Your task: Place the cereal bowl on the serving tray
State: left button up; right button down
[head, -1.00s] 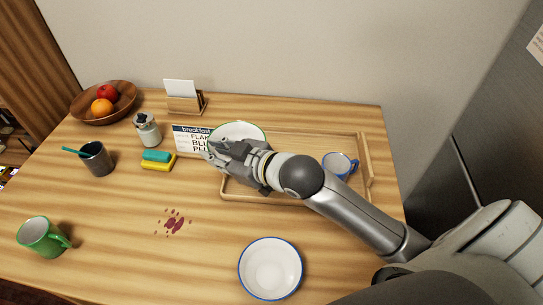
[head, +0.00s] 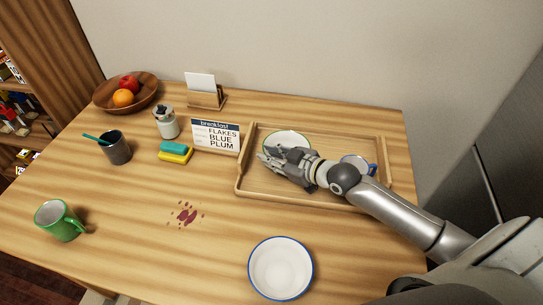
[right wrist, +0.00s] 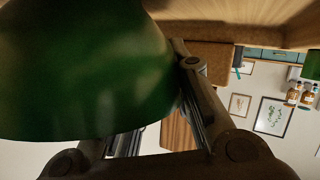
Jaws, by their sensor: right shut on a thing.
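My right gripper (head: 272,163) is shut on a bowl with a green rim (head: 287,140), at the left part of the wooden serving tray (head: 245,172) in the head view. The bowl's pale inside faces up; the gripper hides its near side. I cannot tell whether it touches the tray floor. In the right wrist view its dark green outer wall (right wrist: 85,75) fills the upper left, beside the finger (right wrist: 195,95). A second bowl, white with a blue rim (head: 281,268), stands on the table in front of the tray. My left gripper is not in view.
A blue and white mug (head: 371,169) stands in the tray's right part, partly behind my arm. A breakfast sign (head: 215,136) reads FLAKES, BLUE, PLUM. A sponge (head: 175,153), jar (head: 167,124), grey cup (head: 116,149), green mug (head: 58,221) and fruit bowl (head: 126,97) stand left. A dark red stain (head: 186,214) marks the table.

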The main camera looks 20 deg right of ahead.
jog(key=c, duration=1.8)
grip_release()
jog(key=shift+f, duration=0.15)
jog(key=o, duration=0.5)
jog(key=shift+r, duration=0.2)
jog(key=v, duration=1.2)
jog(key=shift+p, duration=0.35)
